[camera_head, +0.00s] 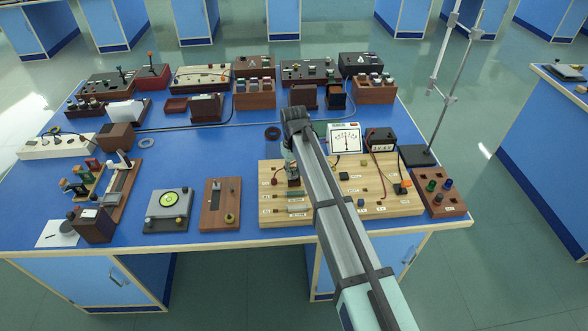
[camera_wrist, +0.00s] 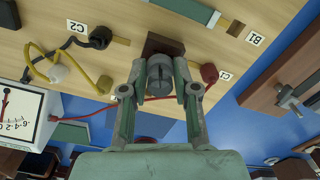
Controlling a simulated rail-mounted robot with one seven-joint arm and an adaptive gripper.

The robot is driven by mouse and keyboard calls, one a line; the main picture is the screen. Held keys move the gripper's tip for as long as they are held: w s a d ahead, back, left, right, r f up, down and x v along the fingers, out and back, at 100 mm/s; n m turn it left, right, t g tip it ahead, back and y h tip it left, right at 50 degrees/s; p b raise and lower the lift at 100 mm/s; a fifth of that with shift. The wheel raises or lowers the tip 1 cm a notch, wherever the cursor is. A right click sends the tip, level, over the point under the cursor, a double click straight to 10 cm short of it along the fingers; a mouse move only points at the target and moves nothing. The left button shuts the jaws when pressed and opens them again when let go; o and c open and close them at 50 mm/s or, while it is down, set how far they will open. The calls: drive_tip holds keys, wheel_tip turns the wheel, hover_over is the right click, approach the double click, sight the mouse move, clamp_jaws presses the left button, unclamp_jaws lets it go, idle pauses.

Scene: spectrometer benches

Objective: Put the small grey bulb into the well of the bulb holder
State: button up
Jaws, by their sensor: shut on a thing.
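The small grey bulb (camera_wrist: 160,72) sits between the two fingertips of my gripper (camera_wrist: 161,85) in the wrist view. My gripper is shut on it. A dark brown block (camera_wrist: 163,44), which looks like the bulb holder, lies just beyond the bulb on the wooden board. The bulb and fingers overlap the block in this view, so its well is hidden and I cannot tell whether the bulb touches it. In the head view my gripper (camera_head: 290,160) is over the left part of the wooden board, right above the dark holder (camera_head: 293,181); the bulb is not clear there.
The wooden circuit board (camera_head: 345,208) carries labelled parts and wires. A red terminal (camera_wrist: 209,73) stands close to the right finger, and a red wire (camera_wrist: 158,98) runs by the fingers. A white meter (camera_head: 345,138) stands behind the board. Blue table (camera_head: 240,160) is clear to the left.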

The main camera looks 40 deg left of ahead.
drive_tip(key=shift+f, duration=0.25)
drive_tip(key=o, duration=1)
drive_tip(key=shift+r, duration=0.1)
wheel_tip(320, 180, up, 12)
drive_tip(key=shift+f, duration=0.1)
